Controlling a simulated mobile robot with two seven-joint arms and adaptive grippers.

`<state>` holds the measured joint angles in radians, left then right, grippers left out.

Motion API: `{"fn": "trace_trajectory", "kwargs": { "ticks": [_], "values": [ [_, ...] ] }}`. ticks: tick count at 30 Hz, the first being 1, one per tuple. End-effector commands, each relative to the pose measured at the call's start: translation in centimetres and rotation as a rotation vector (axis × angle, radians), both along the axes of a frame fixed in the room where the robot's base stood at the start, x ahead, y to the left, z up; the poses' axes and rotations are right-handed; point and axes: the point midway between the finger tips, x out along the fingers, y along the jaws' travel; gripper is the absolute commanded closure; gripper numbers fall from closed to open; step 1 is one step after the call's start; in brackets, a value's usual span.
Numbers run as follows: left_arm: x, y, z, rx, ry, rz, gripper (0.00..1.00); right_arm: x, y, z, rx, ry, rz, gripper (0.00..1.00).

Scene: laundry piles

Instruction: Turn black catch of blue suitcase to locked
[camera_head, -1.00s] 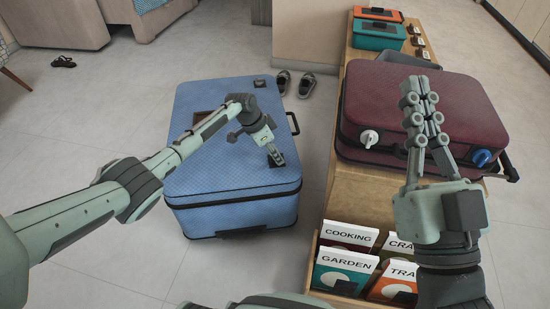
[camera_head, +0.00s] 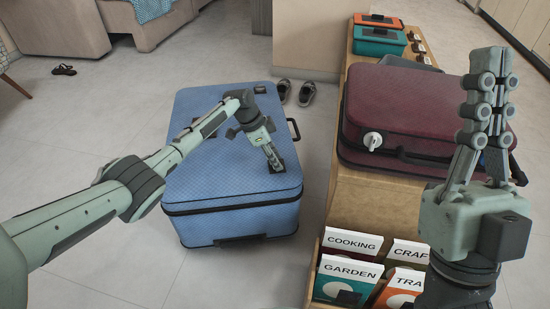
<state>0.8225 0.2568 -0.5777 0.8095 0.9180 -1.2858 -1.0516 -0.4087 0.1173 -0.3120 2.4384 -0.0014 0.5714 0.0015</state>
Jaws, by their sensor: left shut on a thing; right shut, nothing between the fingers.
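The blue suitcase (camera_head: 222,194) lies on the floor, left of the low wooden bench. Its black catch (camera_head: 279,170) is at the right of its top, near the front edge. My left gripper (camera_head: 275,165) reaches down over the suitcase and is shut on the catch, which its fingertips partly cover. Another dark fitting (camera_head: 260,90) sits at the suitcase's far right corner. My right gripper (camera_head: 490,60) is raised, shut and empty, in front of the right part of the maroon suitcase.
The maroon suitcase (camera_head: 415,100) with a white catch (camera_head: 373,140) lies on the bench (camera_head: 372,205). Labelled files (camera_head: 346,277) stand in front. Orange (camera_head: 377,20) and teal (camera_head: 378,42) boxes are at the back. Sandals (camera_head: 307,93) lie behind the blue suitcase.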

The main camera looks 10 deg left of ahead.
Motion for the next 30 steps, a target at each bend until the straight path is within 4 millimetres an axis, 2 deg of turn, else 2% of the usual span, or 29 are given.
{"fn": "trace_trajectory", "kwargs": {
  "ticks": [1, 6, 17, 20, 30],
  "values": [
    [0.0, 0.0, 0.0, 0.001, 0.001, -0.002, 0.65, 0.0, 0.0, 0.0, 0.000, 0.000, 0.000, 1.00],
    [0.0, 0.0, 0.0, 0.000, 0.000, -0.001, 0.47, 0.0, 0.0, 0.0, 0.000, 0.000, 0.000, 1.00],
    [0.0, 0.2, 0.5, -0.001, -0.001, 0.000, 0.47, 0.1, 0.0, -0.1, 0.000, 0.005, 0.000, 1.00],
    [-0.2, 0.8, 1.8, -0.001, -0.002, 0.001, 0.47, 0.1, 0.0, -0.1, -0.001, 0.004, 0.000, 1.00],
    [-1.2, 3.3, 8.3, 0.002, -0.003, -0.001, 0.47, 0.0, 0.0, 0.0, -0.001, 0.003, 0.000, 1.00]
  ]
}}
